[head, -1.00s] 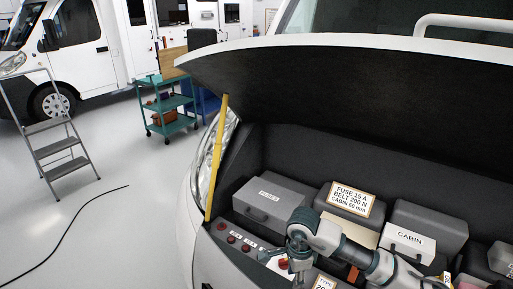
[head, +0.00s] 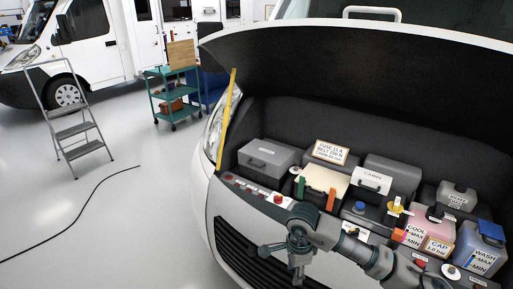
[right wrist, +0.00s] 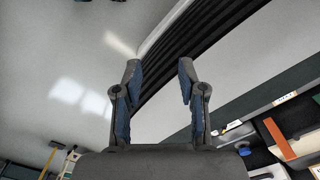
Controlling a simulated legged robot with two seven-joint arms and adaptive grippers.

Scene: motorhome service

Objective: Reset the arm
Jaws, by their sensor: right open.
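My right arm reaches in from the lower right of the head view. Its grey gripper (head: 284,262) hangs in front of the van's front panel and black grille (head: 250,262), outside the open engine bay. In the right wrist view its two blue-padded fingers (right wrist: 160,72) are spread apart with nothing between them. Beyond them are the grille slats (right wrist: 190,45) and the pale floor. My left gripper is not in view.
The bay holds a grey fuse box (head: 268,158), a cabin box (head: 372,180), a pink coolant tank (head: 428,222) and a wash tank (head: 482,250). A yellow prop (head: 226,118) stands under the raised hood (head: 340,80). A step stool (head: 78,133), a green cart (head: 172,98) and open floor are at left.

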